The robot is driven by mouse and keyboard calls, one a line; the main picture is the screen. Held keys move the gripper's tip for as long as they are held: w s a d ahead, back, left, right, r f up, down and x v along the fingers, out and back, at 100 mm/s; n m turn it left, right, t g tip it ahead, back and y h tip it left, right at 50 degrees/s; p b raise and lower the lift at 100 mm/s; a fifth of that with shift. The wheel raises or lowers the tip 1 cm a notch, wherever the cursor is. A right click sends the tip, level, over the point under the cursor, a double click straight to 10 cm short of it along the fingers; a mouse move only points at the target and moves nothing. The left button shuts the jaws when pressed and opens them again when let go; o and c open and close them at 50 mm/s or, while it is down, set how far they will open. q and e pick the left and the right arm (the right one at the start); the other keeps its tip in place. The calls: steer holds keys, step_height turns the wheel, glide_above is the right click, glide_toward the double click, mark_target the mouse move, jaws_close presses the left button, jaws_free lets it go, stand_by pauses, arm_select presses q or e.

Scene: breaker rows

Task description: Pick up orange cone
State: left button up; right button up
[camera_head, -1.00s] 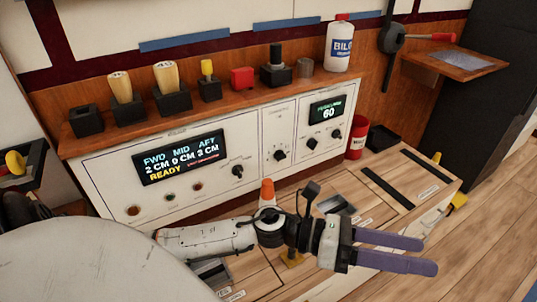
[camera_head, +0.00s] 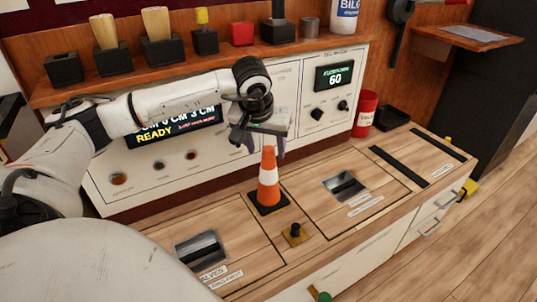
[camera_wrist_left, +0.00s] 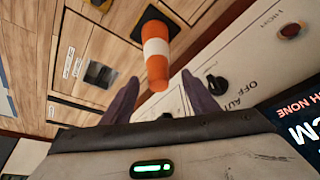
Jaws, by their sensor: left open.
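The orange cone (camera_head: 268,182) with a white band and black base stands upright on the wooden counter. It also shows in the left wrist view (camera_wrist_left: 155,55), its tip lying between the two fingers in the picture. My left gripper (camera_head: 264,145) is open, pointing down right above the cone's tip, with its purple fingers partly hidden by its own wrist. The fingers show in the left wrist view (camera_wrist_left: 160,95) with nothing held. Whether they touch the cone I cannot tell. My right gripper is not in view.
A console panel with a display (camera_head: 336,76) stands behind the cone. A recessed latch (camera_head: 344,185) lies right of it, another latch (camera_head: 197,247) at front left, and a small yellow-based knob (camera_head: 295,233) in front. A red can (camera_head: 365,114) stands at the back right.

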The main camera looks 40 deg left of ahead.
mark_target(269, 176)
arm_select(q)
steer(key=shift+x, duration=0.9)
steer(key=b+x, duration=0.1)
steer(key=x, duration=0.1)
steer(key=b+x, duration=0.1)
steer(key=x, duration=0.1)
steer(key=shift+w+f, duration=0.25)
steer(key=shift+w, duration=0.05)
steer(key=shift+w+a+f+b, duration=0.1)
steer(key=shift+w+f+b, duration=0.05)
steer(key=shift+f+b, duration=0.15)
steer(key=shift+r, duration=0.1)
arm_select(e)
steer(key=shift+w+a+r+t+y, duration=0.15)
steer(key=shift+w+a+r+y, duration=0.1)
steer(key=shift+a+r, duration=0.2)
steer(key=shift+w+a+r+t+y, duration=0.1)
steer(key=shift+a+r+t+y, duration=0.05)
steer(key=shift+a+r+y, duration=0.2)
arm_select(q)
jaws_close()
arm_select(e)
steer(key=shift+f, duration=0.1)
